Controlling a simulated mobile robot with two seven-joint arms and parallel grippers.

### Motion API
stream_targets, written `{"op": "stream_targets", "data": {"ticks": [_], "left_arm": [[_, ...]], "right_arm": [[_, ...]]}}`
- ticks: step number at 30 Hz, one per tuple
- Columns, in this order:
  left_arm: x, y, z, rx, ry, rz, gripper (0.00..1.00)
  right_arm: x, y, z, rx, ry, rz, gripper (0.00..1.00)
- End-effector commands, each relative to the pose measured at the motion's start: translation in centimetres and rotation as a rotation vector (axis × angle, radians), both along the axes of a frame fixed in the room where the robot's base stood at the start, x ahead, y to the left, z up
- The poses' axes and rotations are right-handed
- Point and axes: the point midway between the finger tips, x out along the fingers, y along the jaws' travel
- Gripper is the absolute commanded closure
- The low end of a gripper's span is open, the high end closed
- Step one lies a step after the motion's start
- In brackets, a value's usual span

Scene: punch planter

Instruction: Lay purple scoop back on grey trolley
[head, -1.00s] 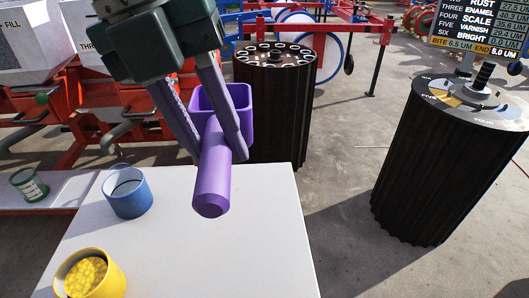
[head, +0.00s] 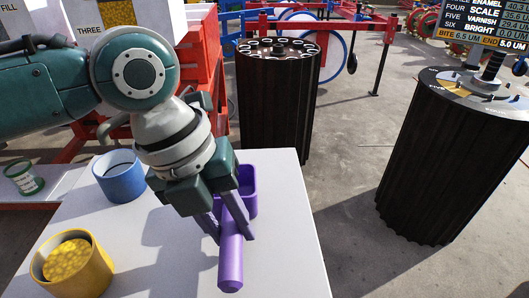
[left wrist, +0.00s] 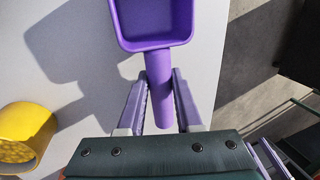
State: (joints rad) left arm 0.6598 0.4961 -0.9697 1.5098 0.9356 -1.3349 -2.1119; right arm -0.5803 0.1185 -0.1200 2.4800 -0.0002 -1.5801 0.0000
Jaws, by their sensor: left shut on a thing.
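The purple scoop (head: 231,255) is in my left gripper (head: 232,238), over the right part of the white top of the trolley (head: 279,250). The fingers are shut around its handle, and its square cup points away from me. In the left wrist view the scoop (left wrist: 153,22) shows its open, empty cup above the fingers of the left gripper (left wrist: 159,100). A shadow lies on the white top to the left of the scoop. I cannot tell whether the scoop touches the top.
A blue cup (head: 120,177) and a yellow tub (head: 72,265) of yellow pieces stand on the left of the white top. A green tin (head: 24,178) is farther left. Black ribbed drums (head: 276,110) stand beyond and to the right (head: 440,160). The top's front right is clear.

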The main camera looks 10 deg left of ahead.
Motion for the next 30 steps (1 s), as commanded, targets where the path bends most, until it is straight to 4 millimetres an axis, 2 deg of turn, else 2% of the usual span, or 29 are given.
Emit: {"op": "stream_targets", "data": {"ticks": [4,5,12,19,23,30], "left_arm": [[-0.1,0.1,-0.3,0.005,0.002,0.001,1.0],[-0.1,0.1,-0.3,0.005,0.003,0.002,0.64],[-0.1,0.1,-0.2,0.005,0.002,0.002,0.37],[-0.1,0.1,-0.2,0.004,0.002,0.002,0.37],[-0.1,0.1,-0.9,0.004,0.002,0.002,0.37],[-0.4,1.7,4.5,0.005,-0.002,0.003,0.37]], "right_arm": [[0.0,0.0,0.0,0.0,0.0,0.0,0.5],[0.0,0.0,0.0,0.0,0.0,0.0,0.5],[0.0,0.0,0.0,0.0,0.0,0.0,0.5],[0.0,0.0,-0.1,0.0,0.0,0.001,0.5],[0.0,0.0,-1.1,-0.001,0.0,0.001,0.5],[0.0,-0.1,1.8,-0.003,0.001,0.002,0.5]]}}
